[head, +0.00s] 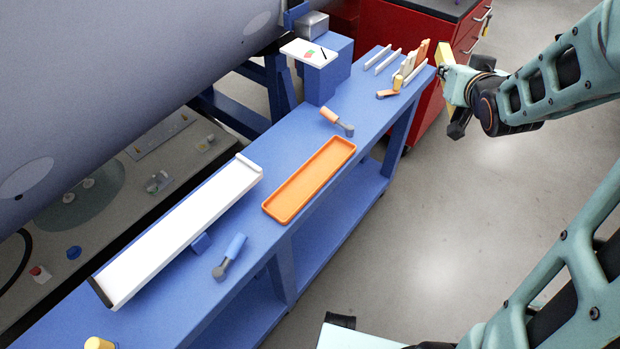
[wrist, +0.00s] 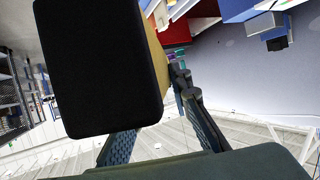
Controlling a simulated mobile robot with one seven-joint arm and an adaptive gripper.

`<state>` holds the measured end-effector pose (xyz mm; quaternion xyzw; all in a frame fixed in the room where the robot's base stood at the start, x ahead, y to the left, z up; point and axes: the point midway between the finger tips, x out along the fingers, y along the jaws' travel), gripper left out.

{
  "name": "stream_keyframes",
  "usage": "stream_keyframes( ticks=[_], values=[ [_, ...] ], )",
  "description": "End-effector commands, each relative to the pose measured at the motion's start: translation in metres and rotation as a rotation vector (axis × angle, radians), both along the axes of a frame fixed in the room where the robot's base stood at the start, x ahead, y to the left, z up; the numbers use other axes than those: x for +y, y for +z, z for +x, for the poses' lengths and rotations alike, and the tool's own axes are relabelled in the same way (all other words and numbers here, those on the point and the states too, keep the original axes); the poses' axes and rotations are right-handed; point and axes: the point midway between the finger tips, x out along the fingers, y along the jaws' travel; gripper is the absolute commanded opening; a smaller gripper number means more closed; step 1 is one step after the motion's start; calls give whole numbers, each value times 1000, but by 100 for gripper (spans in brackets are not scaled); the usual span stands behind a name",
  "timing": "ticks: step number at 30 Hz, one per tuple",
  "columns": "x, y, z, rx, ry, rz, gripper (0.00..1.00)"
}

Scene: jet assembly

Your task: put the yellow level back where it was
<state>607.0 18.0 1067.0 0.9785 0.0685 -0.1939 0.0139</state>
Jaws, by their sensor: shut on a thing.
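The yellow level (head: 444,60) is at my gripper (head: 460,88), in the air just past the far right end of the blue bench (head: 225,170). In the head view it shows as a short yellow strip, partly covered by my gripper. In the wrist view the level (wrist: 155,45) fills the upper left, with a big black end face and a yellow side. My gripper (wrist: 160,125) is shut on it; the contact is partly hidden behind the black end.
An orange tray (head: 272,208), a white channel (head: 130,274), a blue-handled tool (head: 233,250) and an orange-handled tool (head: 331,118) lie on the bench. Upright slats (head: 409,63) stand at its far end. A red cabinet (head: 395,28) is behind. The floor at right is clear.

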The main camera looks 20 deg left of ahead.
Motion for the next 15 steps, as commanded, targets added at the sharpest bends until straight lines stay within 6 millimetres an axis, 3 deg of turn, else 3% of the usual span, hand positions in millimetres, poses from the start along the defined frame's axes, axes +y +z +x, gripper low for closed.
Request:
stream_keyframes(
  ticks=[8,15],
  values=[
    [29,6,-12,-6,193,0,0],
    [71,-3,-48,-3,451,1,0]
  ],
)
